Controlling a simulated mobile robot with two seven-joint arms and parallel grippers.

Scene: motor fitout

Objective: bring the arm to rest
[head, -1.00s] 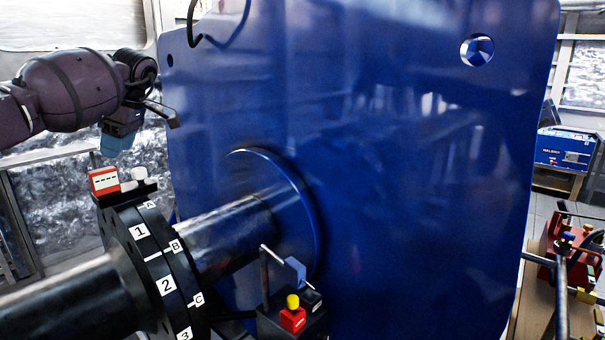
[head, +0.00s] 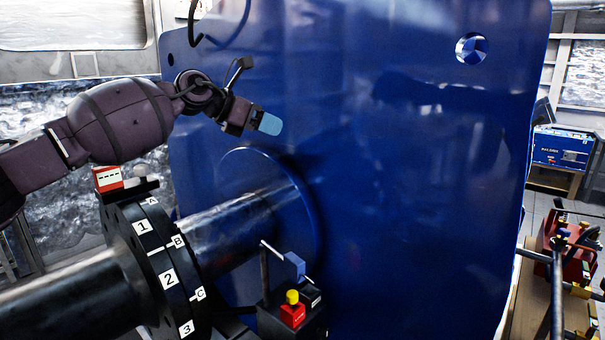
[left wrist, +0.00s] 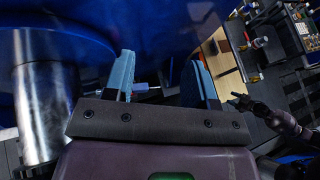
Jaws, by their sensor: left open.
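My left gripper (head: 262,121) is in front of the big blue panel, above the steel shaft (head: 235,228), with its arm coming in from the left. Its light blue fingers stand apart with nothing between them in the left wrist view (left wrist: 160,82). In that view a dark gripper (left wrist: 243,103) on a purple arm shows at the right, apparently my right one; its fingers are too small to judge. The right arm does not show in the head view.
The blue panel (head: 410,190) fills the middle. The black flanges (head: 150,260) on the shaft carry a red-and-white gauge (head: 108,178). A red block with a yellow knob (head: 292,312) stands below. A workbench (head: 535,290) with tools is at the right.

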